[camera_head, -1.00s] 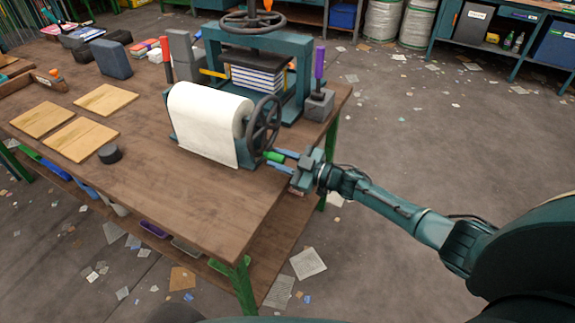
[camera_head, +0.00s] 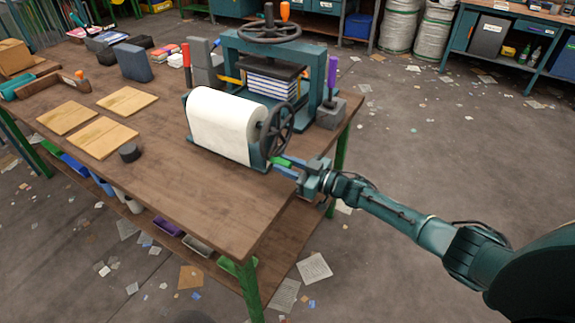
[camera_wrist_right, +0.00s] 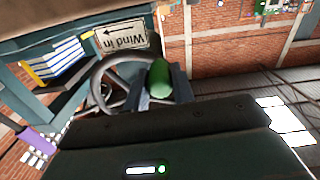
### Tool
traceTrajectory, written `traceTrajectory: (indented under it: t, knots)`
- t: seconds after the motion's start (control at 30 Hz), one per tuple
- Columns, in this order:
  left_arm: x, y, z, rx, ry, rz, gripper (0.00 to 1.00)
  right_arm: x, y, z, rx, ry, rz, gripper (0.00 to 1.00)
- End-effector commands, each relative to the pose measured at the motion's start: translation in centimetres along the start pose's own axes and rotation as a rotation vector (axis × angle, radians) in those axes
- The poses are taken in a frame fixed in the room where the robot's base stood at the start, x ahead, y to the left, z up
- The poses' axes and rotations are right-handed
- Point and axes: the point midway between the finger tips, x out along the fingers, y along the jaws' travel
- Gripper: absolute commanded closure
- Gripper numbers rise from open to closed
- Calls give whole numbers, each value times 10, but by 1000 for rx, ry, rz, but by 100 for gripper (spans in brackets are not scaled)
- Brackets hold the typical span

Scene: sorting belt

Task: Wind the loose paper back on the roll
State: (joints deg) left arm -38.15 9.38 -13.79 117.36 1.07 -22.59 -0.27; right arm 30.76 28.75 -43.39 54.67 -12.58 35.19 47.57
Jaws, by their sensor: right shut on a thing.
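The white paper roll (camera_head: 228,112) lies in a teal stand on the workbench, with a loose sheet hanging down its front. A dark spoked hand wheel (camera_head: 277,130) is at its right end and also shows in the right wrist view (camera_wrist_right: 104,75). My right gripper (camera_head: 285,166) is shut on the wheel's green handle (camera_wrist_right: 160,78), which is low on the wheel in the head view. A sign reading "Wind in" with an arrow (camera_wrist_right: 120,38) shows upside down in the wrist view. My left gripper is not in view.
A teal press (camera_head: 268,62) stands behind the roll, with a purple-handled tool in a grey block (camera_head: 330,112) at its right. Wooden boards (camera_head: 103,137) and a black puck (camera_head: 129,153) lie left on the workbench (camera_head: 190,200). The front of the bench is clear.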

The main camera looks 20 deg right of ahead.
Motion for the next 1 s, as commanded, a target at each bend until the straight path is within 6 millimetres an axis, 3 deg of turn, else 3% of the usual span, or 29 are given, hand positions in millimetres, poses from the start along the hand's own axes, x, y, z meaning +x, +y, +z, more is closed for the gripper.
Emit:
traceTrajectory:
  t: [0.13,0.17,0.4,0.73,0.87,1.0]
  knots:
    - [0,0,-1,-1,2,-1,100,0,-1,0,0,3,-3,100]
    - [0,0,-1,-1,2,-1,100,0,-1,-1,0,3,-3,73]
    - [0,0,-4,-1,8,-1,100,0,0,0,0,2,-1,54]
    - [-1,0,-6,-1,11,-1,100,-5,0,0,0,0,0,53]
    - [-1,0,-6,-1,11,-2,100,-24,0,1,1,-2,0,53]
    - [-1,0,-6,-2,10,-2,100,-55,0,2,-1,-4,0,53]
